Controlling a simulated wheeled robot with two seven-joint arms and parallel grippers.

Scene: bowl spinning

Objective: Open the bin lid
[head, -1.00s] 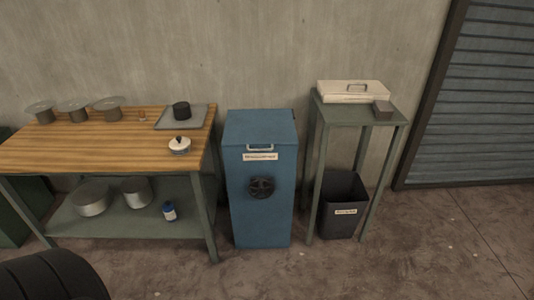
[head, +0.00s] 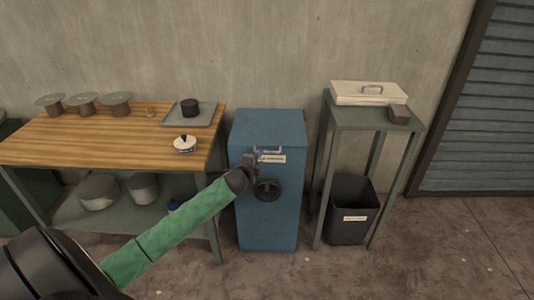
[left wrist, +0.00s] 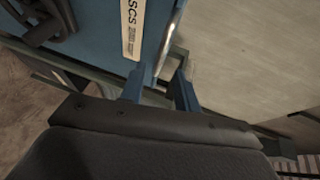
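The blue bin (head: 268,220) stands on the floor, with its lid (head: 268,121) closed on top. A metal handle (head: 267,150) is on its front near the top, above a white label (head: 272,159). A dark round wheel (head: 267,191) sits below. My left gripper (head: 252,159) is in front of the bin at the handle's left end. In the left wrist view, its two blue fingers (left wrist: 164,78) are apart. The metal handle (left wrist: 174,55) shows just beyond and between the fingertips. I cannot tell whether they touch it. My right gripper is not in view.
A wooden-topped workbench (head: 95,150) with pots and a tray (head: 205,116) stands left of the bin. A tall green stand (head: 362,119) with a cream box (head: 369,93) and an open dark bin (head: 345,228) under it stands on the right. The floor in front is clear.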

